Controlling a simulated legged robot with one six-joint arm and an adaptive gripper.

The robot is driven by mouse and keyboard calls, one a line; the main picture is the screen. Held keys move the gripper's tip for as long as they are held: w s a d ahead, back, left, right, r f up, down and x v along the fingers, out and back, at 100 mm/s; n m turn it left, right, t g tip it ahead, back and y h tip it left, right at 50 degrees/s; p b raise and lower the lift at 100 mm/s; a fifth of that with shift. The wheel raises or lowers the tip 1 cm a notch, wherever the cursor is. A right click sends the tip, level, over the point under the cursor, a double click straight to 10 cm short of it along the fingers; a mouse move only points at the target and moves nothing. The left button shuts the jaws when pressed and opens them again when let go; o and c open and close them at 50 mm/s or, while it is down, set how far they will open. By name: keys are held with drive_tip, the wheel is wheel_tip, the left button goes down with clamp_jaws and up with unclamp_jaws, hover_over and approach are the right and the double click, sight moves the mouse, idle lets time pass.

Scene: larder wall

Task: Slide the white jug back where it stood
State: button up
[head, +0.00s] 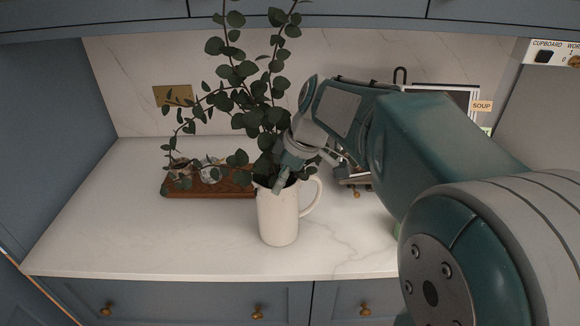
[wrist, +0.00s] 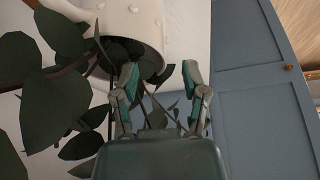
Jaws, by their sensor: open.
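The white jug (head: 279,218) stands upright near the front middle of the counter, its handle (head: 314,197) to the right. Tall leafy branches (head: 250,75) rise from its mouth. My gripper (head: 298,172) is open at the jug's top, reaching down from the right. In the wrist view the jug (wrist: 138,22) is at the top, and my gripper's fingers (wrist: 160,78) are spread near its rim. One finger lies over the dark mouth and the other to the right of the jug's edge. I cannot tell whether either touches it.
A wooden tray (head: 225,192) with small cups stands behind the jug to the left. A dark metal item (head: 349,177) is partly hidden behind my arm. The counter (head: 120,235) is clear at left. Its front edge is close to the jug, above blue drawers (head: 200,302).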

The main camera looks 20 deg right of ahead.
sight(271, 199)
drive_tip(key=x, duration=0.7)
drive_tip(key=shift+d, duration=0.1)
clamp_jaws()
